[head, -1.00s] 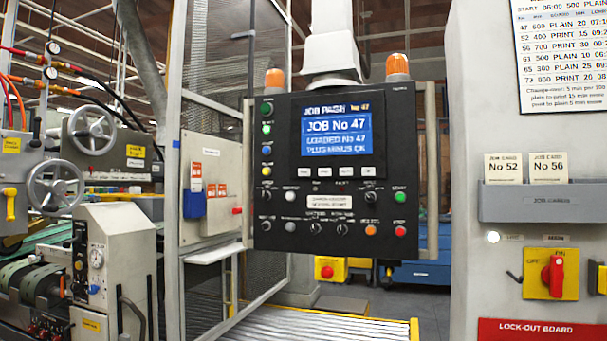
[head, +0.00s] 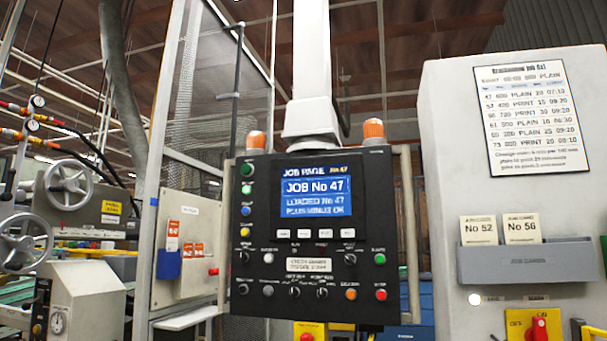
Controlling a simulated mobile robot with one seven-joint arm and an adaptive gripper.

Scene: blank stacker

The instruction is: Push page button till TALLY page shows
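The black control panel (head: 262,215) hangs from a white column in the middle of the head view. Its lit blue screen (head: 316,197) shows the job page, reading "JOB No 47", "LOADED No 47" and "PLUS MINUS OK". Several small white keys (head: 315,234) sit in a row under the screen. Coloured buttons run down the panel's left side, and knobs and more buttons fill its lower part. The labels are too small to tell which one is the page button. My gripper is not in view.
A grey cabinet (head: 440,180) stands at the right with a schedule sheet (head: 527,112) and a card holder (head: 520,265) with cards No 52 and No 56. A mesh guard (head: 215,90) stands behind the panel at left. Machinery with handwheels (head: 68,178) fills the far left.

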